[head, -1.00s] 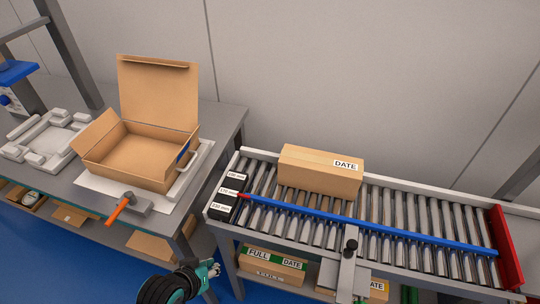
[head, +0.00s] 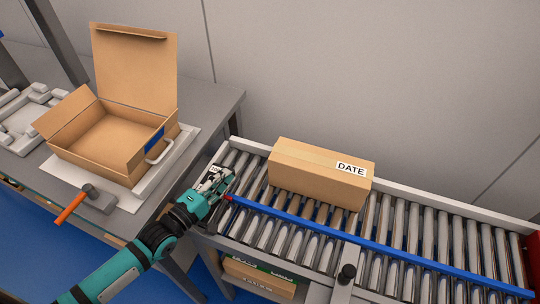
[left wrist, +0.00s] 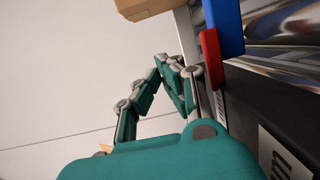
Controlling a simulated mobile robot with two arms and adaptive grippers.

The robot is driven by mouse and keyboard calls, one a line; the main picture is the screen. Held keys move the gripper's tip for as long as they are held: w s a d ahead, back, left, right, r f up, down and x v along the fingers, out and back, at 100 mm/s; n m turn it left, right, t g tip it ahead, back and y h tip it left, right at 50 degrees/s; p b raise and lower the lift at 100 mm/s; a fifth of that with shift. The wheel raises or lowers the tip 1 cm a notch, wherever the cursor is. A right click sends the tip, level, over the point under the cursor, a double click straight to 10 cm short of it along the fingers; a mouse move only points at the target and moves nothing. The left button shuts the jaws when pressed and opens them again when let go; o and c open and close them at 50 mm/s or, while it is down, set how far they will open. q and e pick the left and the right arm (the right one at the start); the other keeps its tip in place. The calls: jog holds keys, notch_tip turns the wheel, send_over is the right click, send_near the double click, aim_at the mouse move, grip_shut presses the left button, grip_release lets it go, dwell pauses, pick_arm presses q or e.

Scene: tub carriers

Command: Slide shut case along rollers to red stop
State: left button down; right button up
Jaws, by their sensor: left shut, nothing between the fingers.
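The shut case (head: 318,174), a closed brown carton with a DATE label, sits on the rollers (head: 405,225) near their left end. It shows partly at the top of the left wrist view (left wrist: 145,8). The red stop (head: 532,262) is at the far right end of the rollers, partly cut off by the frame. My left gripper (head: 224,178) is shut and empty at the left end of the conveyor, left of the case and apart from it. It covers much of the black labelled block there. My right gripper is not in view.
A blue rail (head: 390,246) with a red tip (head: 229,198) runs along the rollers in front of the case. An open carton (head: 105,140) and an orange-handled tool (head: 75,205) are on the left table. The rollers right of the case are clear.

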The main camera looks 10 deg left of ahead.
pick_arm(q)
jog(key=shift+a+f, duration=0.1)
jog(key=x, duration=0.3)
jog(key=shift+w, duration=0.4)
jog(key=p+x, duration=0.1)
jog(key=x, duration=0.4)
jog(key=shift+w+d, duration=0.25)
jog(key=d+p, duration=0.1)
jog(key=d, duration=0.2)
jog(key=shift+w+d, duration=0.15)
jog(key=shift+s+d, duration=0.25)
jog(key=shift+d, duration=0.25)
jog(key=shift+w, duration=0.1)
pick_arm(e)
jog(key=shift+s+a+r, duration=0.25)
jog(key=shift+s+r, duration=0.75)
